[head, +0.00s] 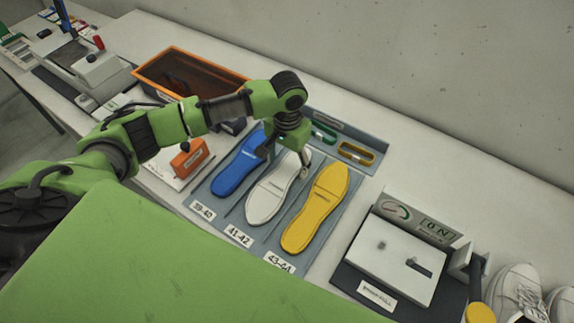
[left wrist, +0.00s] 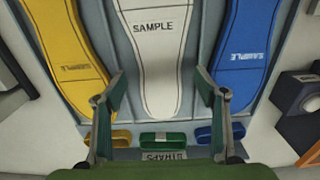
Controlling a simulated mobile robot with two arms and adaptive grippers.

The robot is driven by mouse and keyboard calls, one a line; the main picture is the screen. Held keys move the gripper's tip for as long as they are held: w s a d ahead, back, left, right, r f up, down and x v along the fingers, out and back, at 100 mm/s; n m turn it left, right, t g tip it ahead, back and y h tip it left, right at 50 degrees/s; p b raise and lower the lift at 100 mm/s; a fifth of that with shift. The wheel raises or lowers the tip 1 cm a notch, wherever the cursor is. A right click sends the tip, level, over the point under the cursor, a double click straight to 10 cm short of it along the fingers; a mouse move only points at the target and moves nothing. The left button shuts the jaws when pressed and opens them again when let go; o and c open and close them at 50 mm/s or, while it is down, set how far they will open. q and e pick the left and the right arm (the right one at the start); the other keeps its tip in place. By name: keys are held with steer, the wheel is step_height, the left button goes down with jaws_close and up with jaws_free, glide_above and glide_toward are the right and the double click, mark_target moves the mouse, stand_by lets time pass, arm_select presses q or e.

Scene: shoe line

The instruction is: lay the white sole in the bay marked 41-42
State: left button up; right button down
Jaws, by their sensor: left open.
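The white sole (head: 268,196) lies flat in the middle bay of the blue-grey tray (head: 222,229), the bay labelled 41-42 (head: 239,236). My left gripper (head: 285,160) is over the far end of this sole. In the left wrist view the white sole (left wrist: 160,50), printed SAMPLE, lies between the two spread fingers of the left gripper (left wrist: 163,92). The fingers are open and hold nothing. Whether they touch the sole or the tray I cannot tell. The right gripper is not in view.
A blue sole (head: 236,172) lies in bay 39-40 and a yellow sole (head: 314,208) in bay 43-44. Coloured straps (head: 356,153) lie at the tray's far end. An orange-rimmed bin (head: 165,62) stands behind, a device with a gauge (head: 395,255) and white shoes (head: 522,290) at right.

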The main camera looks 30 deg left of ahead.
arm_select(q)
step_height(320, 180, up, 10)
stand_by(0.3)
stand_by(0.4)
